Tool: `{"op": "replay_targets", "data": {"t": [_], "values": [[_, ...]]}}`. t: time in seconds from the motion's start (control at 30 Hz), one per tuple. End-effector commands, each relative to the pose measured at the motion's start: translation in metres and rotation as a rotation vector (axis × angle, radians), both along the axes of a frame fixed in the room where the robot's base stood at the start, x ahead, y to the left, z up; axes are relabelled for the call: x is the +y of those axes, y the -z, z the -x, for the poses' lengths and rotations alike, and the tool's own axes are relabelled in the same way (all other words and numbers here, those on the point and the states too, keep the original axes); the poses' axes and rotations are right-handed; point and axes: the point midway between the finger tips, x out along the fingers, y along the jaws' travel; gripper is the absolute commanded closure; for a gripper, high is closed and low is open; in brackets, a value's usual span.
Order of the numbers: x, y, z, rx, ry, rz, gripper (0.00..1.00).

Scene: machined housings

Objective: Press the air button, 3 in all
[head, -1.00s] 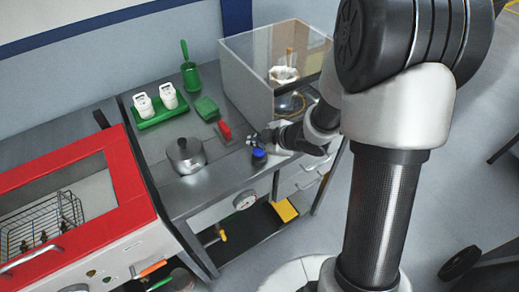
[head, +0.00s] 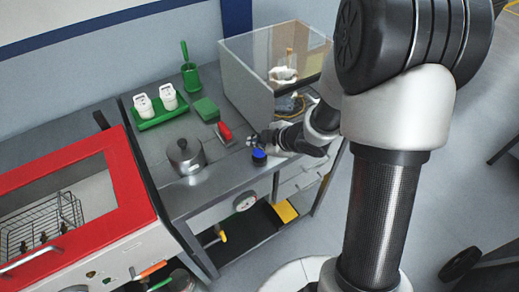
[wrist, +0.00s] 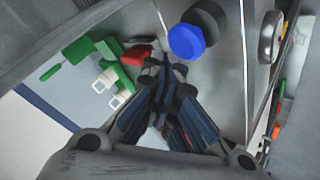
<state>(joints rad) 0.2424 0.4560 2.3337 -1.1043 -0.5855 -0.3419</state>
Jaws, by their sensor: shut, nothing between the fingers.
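The air button appears to be the blue round cap (head: 259,155) on a dark base, near the front edge of the grey bench. In the wrist view the blue cap (wrist: 186,42) shows whole, just beyond and to the right of my fingertips. My gripper (head: 252,140) is shut and empty, right behind the button in the head view. It also shows in the wrist view (wrist: 166,65), with its fingers together. Whether the fingertips touch the button, I cannot tell; the cap is not covered by them.
A clear-fronted box (head: 250,82) stands behind my gripper. A red-handled part (head: 224,131), a green block (head: 206,109) and a lidded metal pot (head: 186,157) are to the left. A green tray (head: 158,119) holds two white containers. A red-framed cabinet (head: 129,185) stands at far left.

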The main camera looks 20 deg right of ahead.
Motion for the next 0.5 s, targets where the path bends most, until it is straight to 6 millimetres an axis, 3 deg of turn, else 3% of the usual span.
{"op": "replay_targets", "data": {"t": [0.5], "values": [[0.0000, 0.0086, 0.0000, 0.000, 0.000, 0.000, 1.00]]}}
